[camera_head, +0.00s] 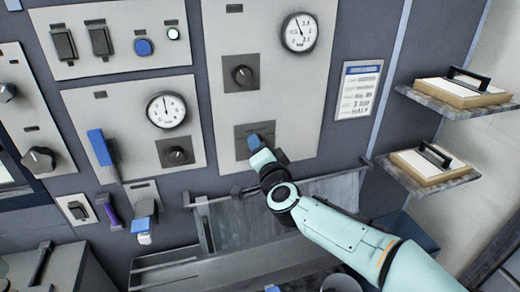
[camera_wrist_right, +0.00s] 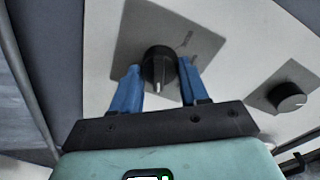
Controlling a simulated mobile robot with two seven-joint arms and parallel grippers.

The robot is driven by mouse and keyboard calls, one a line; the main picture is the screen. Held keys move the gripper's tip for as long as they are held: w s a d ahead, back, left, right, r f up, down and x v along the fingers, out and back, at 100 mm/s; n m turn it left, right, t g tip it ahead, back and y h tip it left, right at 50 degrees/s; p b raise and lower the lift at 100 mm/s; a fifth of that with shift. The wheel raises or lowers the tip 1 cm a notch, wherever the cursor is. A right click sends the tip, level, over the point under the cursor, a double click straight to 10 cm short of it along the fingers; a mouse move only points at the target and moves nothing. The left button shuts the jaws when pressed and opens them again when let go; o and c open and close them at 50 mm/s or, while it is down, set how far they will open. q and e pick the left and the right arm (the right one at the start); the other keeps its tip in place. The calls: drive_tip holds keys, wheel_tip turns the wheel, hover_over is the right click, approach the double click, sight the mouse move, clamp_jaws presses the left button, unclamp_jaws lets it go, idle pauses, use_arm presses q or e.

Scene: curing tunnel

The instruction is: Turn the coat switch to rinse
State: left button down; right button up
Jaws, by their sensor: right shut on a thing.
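A black rotary switch knob (camera_wrist_right: 158,68) with a white pointer line sits on a square grey plate (camera_wrist_right: 128,45) in the right wrist view. The blue fingers of my right gripper (camera_wrist_right: 160,85) are on either side of the knob and shut on it. The pointer line faces the lower edge of that view. In the head view my right gripper (camera_head: 256,142) is at the lower grey plate (camera_head: 241,150) of the tall middle panel, and hides the knob there. The plate's labels are too small to read. My left gripper is not in view.
Above the gripper are another knob (camera_head: 241,75) and a dial gauge (camera_head: 299,33). A left panel holds a gauge (camera_head: 166,110), a knob (camera_head: 177,155) and a blue lever (camera_head: 100,148). A metal trough (camera_head: 240,225) lies below. Shelves (camera_head: 432,175) stand at the right.

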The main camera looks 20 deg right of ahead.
drive_tip(key=o, duration=1.1)
drive_tip(key=shift+c, duration=0.2)
drive_tip(key=s, duration=1.3)
drive_tip(key=shift+s+r, duration=0.2)
drive_tip(key=shift+r, duration=0.15)
drive_tip(key=shift+a+f, duration=0.1)
